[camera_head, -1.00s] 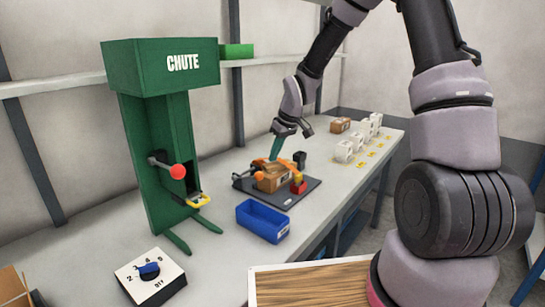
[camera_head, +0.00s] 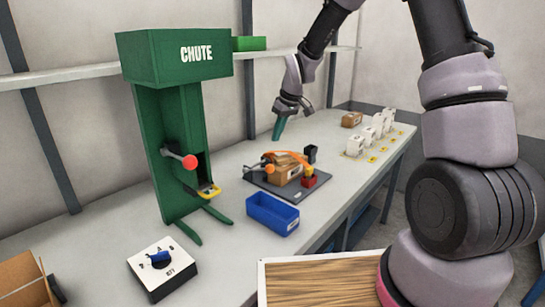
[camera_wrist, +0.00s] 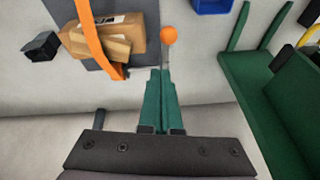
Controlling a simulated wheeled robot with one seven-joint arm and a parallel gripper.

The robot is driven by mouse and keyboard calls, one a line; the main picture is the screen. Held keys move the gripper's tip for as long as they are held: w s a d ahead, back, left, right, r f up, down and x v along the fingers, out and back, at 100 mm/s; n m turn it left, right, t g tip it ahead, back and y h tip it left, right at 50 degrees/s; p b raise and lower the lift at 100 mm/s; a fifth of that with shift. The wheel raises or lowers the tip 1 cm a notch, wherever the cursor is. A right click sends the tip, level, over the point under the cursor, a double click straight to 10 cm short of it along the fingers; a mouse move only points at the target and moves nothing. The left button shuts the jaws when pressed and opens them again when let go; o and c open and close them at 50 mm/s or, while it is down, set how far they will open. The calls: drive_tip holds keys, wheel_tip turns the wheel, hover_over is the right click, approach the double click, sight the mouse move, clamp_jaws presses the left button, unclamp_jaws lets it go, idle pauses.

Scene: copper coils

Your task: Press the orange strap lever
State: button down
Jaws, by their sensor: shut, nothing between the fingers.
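The orange strap (camera_head: 288,154) arches over brown cartons (camera_head: 287,174) on a dark base plate (camera_head: 262,188). The strap (camera_wrist: 90,38) also crosses the cartons (camera_wrist: 118,38) in the wrist view. The lever's orange ball knob (camera_head: 269,168) is at the left of the cartons; in the wrist view the knob (camera_wrist: 169,35) sits on a thin rod just beyond my fingertips. My gripper (camera_head: 277,137) has teal fingers, shut and empty, above and behind the plate in the head view. In the wrist view the fingers (camera_wrist: 161,75) overlap the rod's lower end; contact cannot be told.
A blue bin (camera_head: 272,214) stands in front of the plate. The green chute (camera_head: 175,60) with a red-knobbed lever (camera_head: 189,161) stands at left. White boxes (camera_head: 368,138) stand farther back.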

drive_tip(key=w+a+r, duration=0.1)
drive_tip(key=a+r, duration=0.1)
drive_tip(key=r, duration=0.1)
drive_tip(key=shift+w+a, duration=0.15)
drive_tip(key=shift+w, duration=0.25)
drive_tip(key=shift+f, duration=0.1)
wheel_tip(320, 180, down, 12)
drive_tip(key=shift+s+a+r, duration=0.2)
drive_tip(key=shift+s+a, duration=0.15)
drive_tip(key=shift+a, duration=0.1)
